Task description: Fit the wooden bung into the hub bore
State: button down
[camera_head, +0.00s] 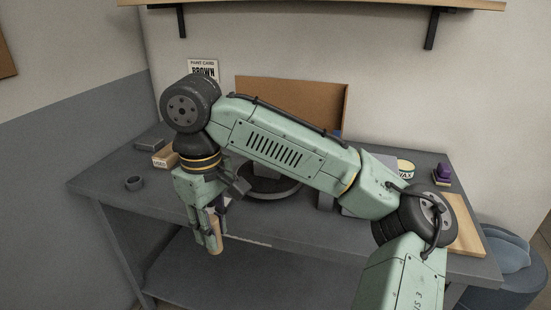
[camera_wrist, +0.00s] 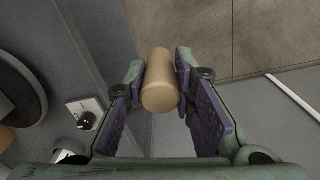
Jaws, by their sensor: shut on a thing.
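My gripper (camera_head: 210,230) is shut on the wooden bung (camera_head: 215,240), a plain light-brown cylinder that points down. In the wrist view the bung (camera_wrist: 160,90) sits between the two finger pads (camera_wrist: 160,72), its round end facing the camera. The bung hangs by the table's front edge, with floor showing beyond it in the wrist view. A dark round pan (camera_head: 268,194) stands on the table behind my arm, partly hidden. A dark round disc (camera_wrist: 18,82) shows at the left of the wrist view. I cannot make out the hub bore in either view.
The grey table (camera_head: 105,186) holds a small dark ring (camera_head: 134,183), a wooden box (camera_head: 165,157), a dark block (camera_head: 148,144), a wax tin (camera_head: 405,168), purple items (camera_head: 442,172) and a wooden board (camera_head: 465,225). A brown panel (camera_head: 300,93) stands behind. The front left is mostly clear.

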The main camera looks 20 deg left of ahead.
aim_at(261, 170)
jog(key=i, duration=0.8)
jog(key=i+j, duration=0.15)
jog(key=i, duration=0.15)
jog(key=i+j, duration=0.15)
jog(key=i, duration=0.15)
